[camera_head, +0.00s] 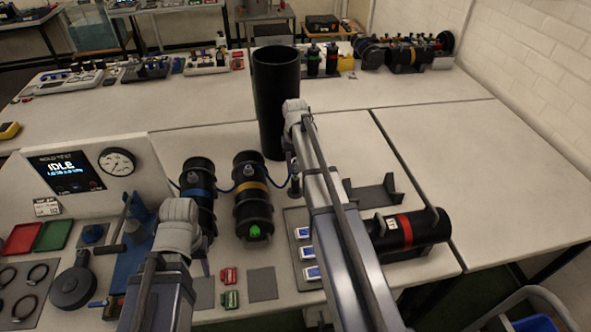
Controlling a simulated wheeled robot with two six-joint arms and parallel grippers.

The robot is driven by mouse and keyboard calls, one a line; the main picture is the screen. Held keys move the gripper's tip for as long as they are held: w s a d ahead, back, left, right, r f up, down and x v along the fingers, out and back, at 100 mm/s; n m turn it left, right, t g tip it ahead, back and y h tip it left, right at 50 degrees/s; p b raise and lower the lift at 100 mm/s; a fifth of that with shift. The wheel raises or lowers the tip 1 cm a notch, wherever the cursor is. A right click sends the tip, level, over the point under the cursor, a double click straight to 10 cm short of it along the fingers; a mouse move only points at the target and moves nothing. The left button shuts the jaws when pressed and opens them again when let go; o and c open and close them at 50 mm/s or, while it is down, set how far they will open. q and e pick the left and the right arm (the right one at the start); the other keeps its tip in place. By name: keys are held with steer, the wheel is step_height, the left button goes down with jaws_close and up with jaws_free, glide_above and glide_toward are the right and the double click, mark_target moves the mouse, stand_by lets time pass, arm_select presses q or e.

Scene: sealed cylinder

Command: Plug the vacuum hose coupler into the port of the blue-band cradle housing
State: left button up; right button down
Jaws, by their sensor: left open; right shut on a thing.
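A tall black cylinder (276,105) stands behind. A red-band cylinder (410,230) lies at right. The gauge panel (75,180) stands at left. The right table (510,160) is bare.

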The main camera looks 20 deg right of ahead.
mark_target(295, 162)
steer(key=shift+r+p, duration=1.85)
steer(key=shift+r, duration=0.15)
